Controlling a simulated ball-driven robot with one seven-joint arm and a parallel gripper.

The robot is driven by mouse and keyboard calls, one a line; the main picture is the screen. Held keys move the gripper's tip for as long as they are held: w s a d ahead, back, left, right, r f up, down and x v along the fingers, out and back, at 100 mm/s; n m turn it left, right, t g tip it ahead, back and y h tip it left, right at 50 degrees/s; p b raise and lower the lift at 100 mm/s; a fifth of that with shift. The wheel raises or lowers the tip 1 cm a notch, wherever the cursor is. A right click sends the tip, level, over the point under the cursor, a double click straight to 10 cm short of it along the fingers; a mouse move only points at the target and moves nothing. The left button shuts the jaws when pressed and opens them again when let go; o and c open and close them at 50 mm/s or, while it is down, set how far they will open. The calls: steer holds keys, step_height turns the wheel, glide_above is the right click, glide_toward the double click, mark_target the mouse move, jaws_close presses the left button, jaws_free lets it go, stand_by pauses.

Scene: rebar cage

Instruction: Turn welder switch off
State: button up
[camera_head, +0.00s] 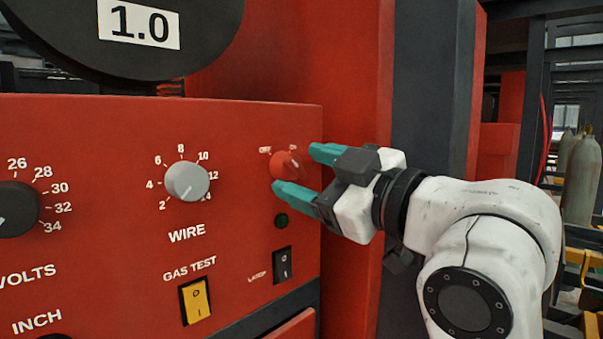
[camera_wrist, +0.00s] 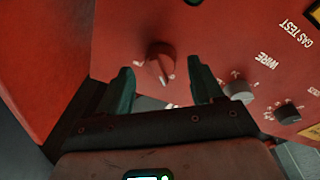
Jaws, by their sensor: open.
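The welder switch is a red rotary knob (camera_head: 284,165) at the upper right of the red welder panel (camera_head: 120,130), with "OFF" printed at its upper left. Its pale pointer mark faces the right side, away from the "OFF" label. My gripper (camera_head: 301,173) is open, with its teal fingers on either side of the knob in the head view. In the wrist view the knob (camera_wrist: 160,62) lies between and ahead of my open fingertips (camera_wrist: 163,80). I cannot tell whether either finger touches it.
The grey WIRE knob (camera_head: 187,181) is left of the switch. Below are a small dark round button (camera_head: 281,221), a black rocker switch (camera_head: 282,265) and a yellow GAS TEST rocker (camera_head: 195,299). Gas cylinders (camera_head: 580,180) stand at the far right.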

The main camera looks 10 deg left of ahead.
steer(key=b+v, duration=0.1)
steer(key=v, duration=0.8)
